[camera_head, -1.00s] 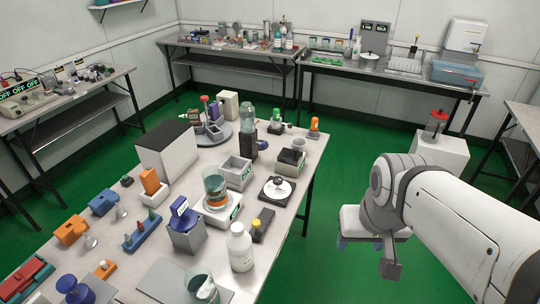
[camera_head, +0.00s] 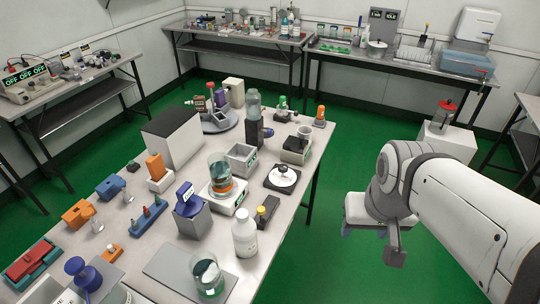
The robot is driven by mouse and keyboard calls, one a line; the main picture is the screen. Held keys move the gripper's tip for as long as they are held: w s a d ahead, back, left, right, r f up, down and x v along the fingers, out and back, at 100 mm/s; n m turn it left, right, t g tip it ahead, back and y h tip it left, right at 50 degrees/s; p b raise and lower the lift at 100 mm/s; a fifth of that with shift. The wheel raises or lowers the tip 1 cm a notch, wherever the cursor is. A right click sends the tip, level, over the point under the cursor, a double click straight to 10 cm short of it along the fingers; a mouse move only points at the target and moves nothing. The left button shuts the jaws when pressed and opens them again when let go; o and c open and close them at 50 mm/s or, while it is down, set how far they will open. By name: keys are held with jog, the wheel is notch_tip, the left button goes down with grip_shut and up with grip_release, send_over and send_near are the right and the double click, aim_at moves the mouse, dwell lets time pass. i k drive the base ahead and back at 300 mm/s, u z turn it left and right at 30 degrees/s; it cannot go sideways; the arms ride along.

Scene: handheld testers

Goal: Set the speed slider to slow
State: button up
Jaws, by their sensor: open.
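I cannot tell for sure which thing is the speed slider, as no speed label is readable. A small dark block with a yellow knob (camera_head: 262,210) lies on the near table, right of the blue-topped grey block. A white base with an upright orange block (camera_head: 156,167) stands farther left. My gripper (camera_head: 364,232) hangs over the green floor, right of the table edge, pointing down. It is open, with bluish fingertips apart. It is clear of everything on the table, and nothing shows between its fingers.
The near table (camera_head: 135,212) is crowded. A white bottle (camera_head: 244,238), a glass beaker (camera_head: 207,276) and a black plate with a white disc (camera_head: 282,178) stand near its right side. The floor between table and arm is free.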

aim_at(261, 210)
jog(key=u, duration=1.35)
jog(key=k, duration=0.8)
jog(key=z, duration=0.7)
jog(key=i, duration=1)
jog(key=z, duration=0.05)
